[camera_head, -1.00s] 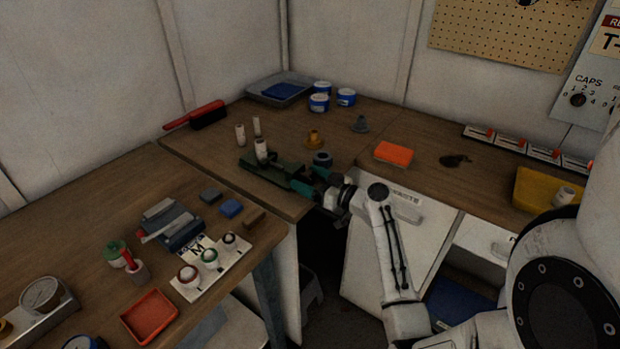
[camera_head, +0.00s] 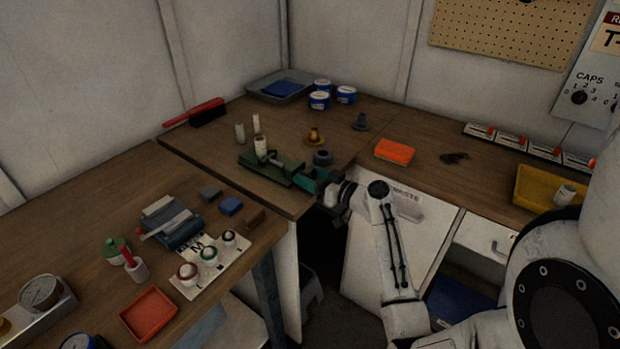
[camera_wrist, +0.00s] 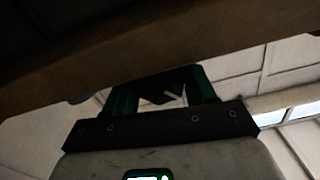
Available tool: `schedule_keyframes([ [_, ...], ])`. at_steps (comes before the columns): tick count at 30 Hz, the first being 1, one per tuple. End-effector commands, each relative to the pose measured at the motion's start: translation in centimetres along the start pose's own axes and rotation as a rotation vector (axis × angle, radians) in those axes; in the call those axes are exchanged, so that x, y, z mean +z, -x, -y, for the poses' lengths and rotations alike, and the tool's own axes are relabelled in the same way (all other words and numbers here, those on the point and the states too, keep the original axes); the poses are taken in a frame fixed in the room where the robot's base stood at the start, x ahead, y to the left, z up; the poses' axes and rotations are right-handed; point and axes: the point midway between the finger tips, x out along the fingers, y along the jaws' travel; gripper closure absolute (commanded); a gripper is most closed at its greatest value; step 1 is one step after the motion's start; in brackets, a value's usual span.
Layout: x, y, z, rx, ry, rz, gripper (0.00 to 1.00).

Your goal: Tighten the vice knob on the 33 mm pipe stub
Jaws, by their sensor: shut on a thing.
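The green vice (camera_head: 252,162) lies near the front edge of the back bench. A pale pipe stub (camera_head: 260,146) stands upright in it; its size cannot be read. My gripper (camera_head: 309,184), with teal fingers, is at the vice's front right end, over the bench edge. It is shut on the vice knob, which the fingers mostly hide in the head view. In the wrist view, the fingers (camera_wrist: 163,92) stand on either side of a dark part just under the brown bench edge (camera_wrist: 150,70). Whether the stub is clamped firmly cannot be told.
Two more pale stubs (camera_head: 240,132) (camera_head: 256,123) stand behind the vice. A dark ring-shaped part (camera_head: 322,157) and a yellowish fitting (camera_head: 314,136) are close to its right. An orange block (camera_head: 394,151) lies farther right. The left bench holds a red tray (camera_head: 149,313).

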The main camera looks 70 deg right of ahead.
Motion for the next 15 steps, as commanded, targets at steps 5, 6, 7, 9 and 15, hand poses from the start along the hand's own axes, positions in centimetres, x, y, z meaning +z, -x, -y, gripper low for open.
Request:
schedule_keyframes([
  [5, 0.21, -0.04, 0.04, -0.001, -0.117, -0.001, 0.75],
  [6, 0.18, -0.02, 0.02, -0.001, -0.134, -0.001, 0.75],
  [7, 0.16, 0.00, 0.00, 0.000, -0.145, -0.001, 0.75],
  [9, 0.12, 0.02, -0.01, 0.001, -0.160, 0.000, 0.75],
  [15, 0.10, 0.04, -0.02, 0.001, -0.163, 0.001, 0.75],
])
